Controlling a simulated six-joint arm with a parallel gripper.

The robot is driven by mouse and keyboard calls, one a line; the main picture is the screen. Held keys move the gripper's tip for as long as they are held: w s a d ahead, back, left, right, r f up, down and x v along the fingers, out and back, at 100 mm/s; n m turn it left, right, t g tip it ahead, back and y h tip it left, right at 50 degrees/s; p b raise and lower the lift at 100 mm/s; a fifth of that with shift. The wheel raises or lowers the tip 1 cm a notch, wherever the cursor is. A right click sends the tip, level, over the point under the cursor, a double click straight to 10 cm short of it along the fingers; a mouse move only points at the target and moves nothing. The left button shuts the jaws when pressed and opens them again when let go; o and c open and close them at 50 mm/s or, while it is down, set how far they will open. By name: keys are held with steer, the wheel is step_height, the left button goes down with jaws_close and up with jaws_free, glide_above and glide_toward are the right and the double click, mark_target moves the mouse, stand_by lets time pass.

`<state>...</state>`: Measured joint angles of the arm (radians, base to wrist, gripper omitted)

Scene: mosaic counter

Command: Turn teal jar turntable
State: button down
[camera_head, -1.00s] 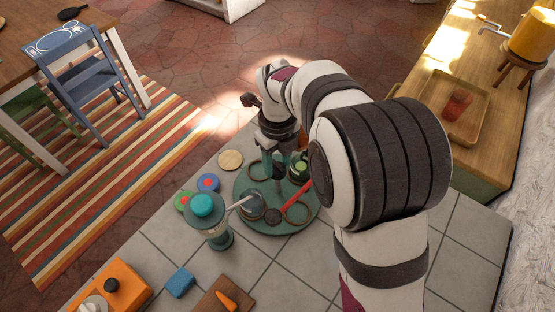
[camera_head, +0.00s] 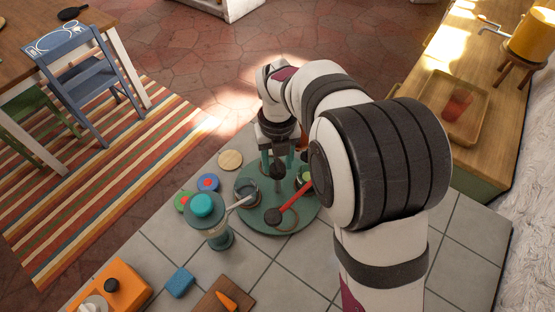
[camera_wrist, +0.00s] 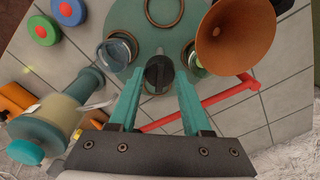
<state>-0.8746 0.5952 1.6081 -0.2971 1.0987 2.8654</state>
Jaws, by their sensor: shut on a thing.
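The teal turntable (camera_head: 262,216) is a round disc on the tiled counter and shows in the wrist view (camera_wrist: 135,20). A dark knob (camera_head: 278,173) stands at its middle. My gripper (camera_head: 277,162) comes down from above, its teal fingers shut on the knob (camera_wrist: 158,72). A glass jar (camera_head: 246,191) sits at the disc's left and shows in the wrist view (camera_wrist: 118,48). Another jar (camera_head: 304,177) with green on it sits at the right, partly hidden by my arm. An empty ring (camera_head: 290,224) lies at the near side.
A red bar (camera_head: 297,199) with a dark round end reaches over the turntable's near right. A dispenser (camera_head: 214,228) with a teal top and pale spout stands close at left. A copper cone (camera_wrist: 235,35) is beyond the right jar. Round lids (camera_head: 208,182) lie left.

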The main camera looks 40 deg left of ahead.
steer(key=shift+m, duration=0.4)
stand_by(0.4)
steer(key=shift+c, duration=1.7)
jaws_free()
steer(key=shift+r, duration=0.1)
step_height(320, 180, up, 16)
